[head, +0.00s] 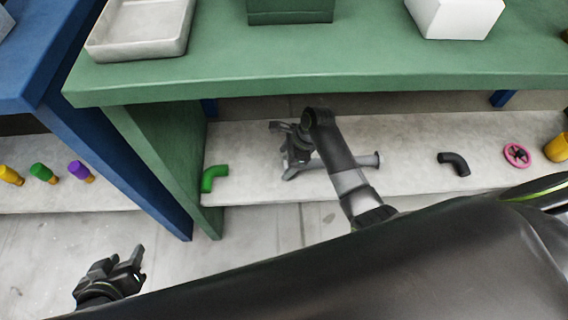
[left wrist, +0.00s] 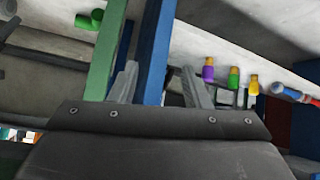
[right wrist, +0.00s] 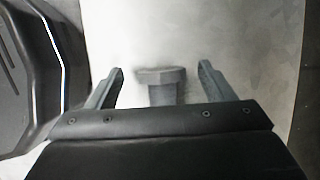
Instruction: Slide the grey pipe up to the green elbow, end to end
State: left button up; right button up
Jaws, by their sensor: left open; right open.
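The green elbow (head: 214,177) lies near the left end of the lower grey shelf, and it also shows at the top of the left wrist view (left wrist: 90,18). The grey pipe (head: 367,160) lies on the same shelf to its right, with a flanged end; my right arm hides part of it. My right gripper (head: 281,152) is open over the pipe's left part, clear of the elbow. In the right wrist view a flanged pipe end (right wrist: 162,82) shows between the open fingers, touching neither. My left gripper (head: 135,267) is open and empty, low at the left, away from both parts.
A black elbow (head: 454,163), a pink valve wheel (head: 517,155) and a yellow part (head: 557,148) lie further right on the shelf. The green bench top (head: 330,65) overhangs the shelf, and its side panel (head: 165,150) stands left of the elbow. A blue bench (head: 140,170) stands left.

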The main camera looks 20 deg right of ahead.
jog(key=shift+b+x, duration=0.35)
jog(key=shift+x, duration=0.5)
pick_arm(q)
jog(key=w+a+r+t+y, duration=0.1)
jog(key=w+r+t, duration=0.3)
jog(key=r, duration=0.1)
jog(key=shift+w+a+r, duration=0.15)
jog(key=shift+w+r, duration=0.1)
jog(key=shift+w, duration=0.15)
pick_arm(e)
jog(key=shift+a+f, duration=0.1)
jog(key=shift+f, duration=0.05)
jog(key=shift+c, duration=0.3)
jog(key=c, duration=1.4)
pick_arm(q)
jog(key=shift+s+f, duration=0.1)
jog(key=shift+f, duration=0.05)
